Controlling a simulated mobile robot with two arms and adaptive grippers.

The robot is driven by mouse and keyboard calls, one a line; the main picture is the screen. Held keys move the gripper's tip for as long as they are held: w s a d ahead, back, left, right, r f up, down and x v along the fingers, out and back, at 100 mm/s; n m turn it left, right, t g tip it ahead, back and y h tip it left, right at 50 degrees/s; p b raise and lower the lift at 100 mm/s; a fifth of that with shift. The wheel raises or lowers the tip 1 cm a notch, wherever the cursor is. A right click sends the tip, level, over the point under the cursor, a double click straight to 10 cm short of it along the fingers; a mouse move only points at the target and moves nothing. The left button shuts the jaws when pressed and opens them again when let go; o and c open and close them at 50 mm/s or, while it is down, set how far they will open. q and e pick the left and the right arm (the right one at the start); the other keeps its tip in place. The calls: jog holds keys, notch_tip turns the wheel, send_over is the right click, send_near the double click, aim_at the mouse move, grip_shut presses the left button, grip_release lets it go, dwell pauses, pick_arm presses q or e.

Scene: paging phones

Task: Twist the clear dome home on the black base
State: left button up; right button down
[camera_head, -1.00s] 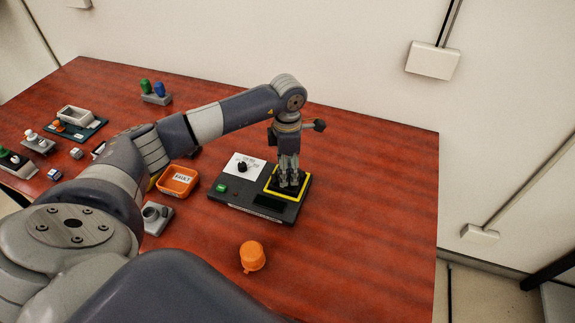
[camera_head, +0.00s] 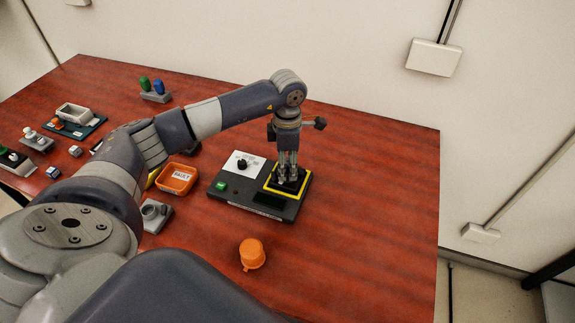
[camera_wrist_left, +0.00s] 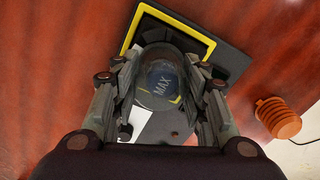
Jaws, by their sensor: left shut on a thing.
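My left gripper (camera_head: 288,179) points straight down over the yellow-framed square of the dark device (camera_head: 245,203). In the left wrist view my left gripper (camera_wrist_left: 160,90) is shut on a clear rounded dome (camera_wrist_left: 160,100), with a finger on each side of it. A dark blue face marked "MAX" (camera_wrist_left: 163,83) shows through the dome. The dome lies over or within the yellow frame (camera_wrist_left: 205,42). The black base beneath it is mostly hidden, and I cannot tell how the dome sits on it. My right gripper is not in view.
An orange ribbed cap (camera_head: 252,255) stands in front of the device. An orange "FAULT" tray (camera_head: 177,179) and a grey block with a round hole (camera_head: 155,215) lie to the left. Several small parts and fixtures fill the table's far left. The right side is clear.

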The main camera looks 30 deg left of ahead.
pick_arm(q)
jog(key=shift+m, duration=0.5)
jog(key=shift+c, duration=0.2)
jog(key=shift+f+m+b, duration=0.1)
jog(key=shift+m+b, duration=0.5)
jog(key=shift+m, duration=0.6)
jog(key=shift+m+b, duration=0.5)
jog(key=shift+b, duration=0.15)
jog(key=shift+m, duration=0.7)
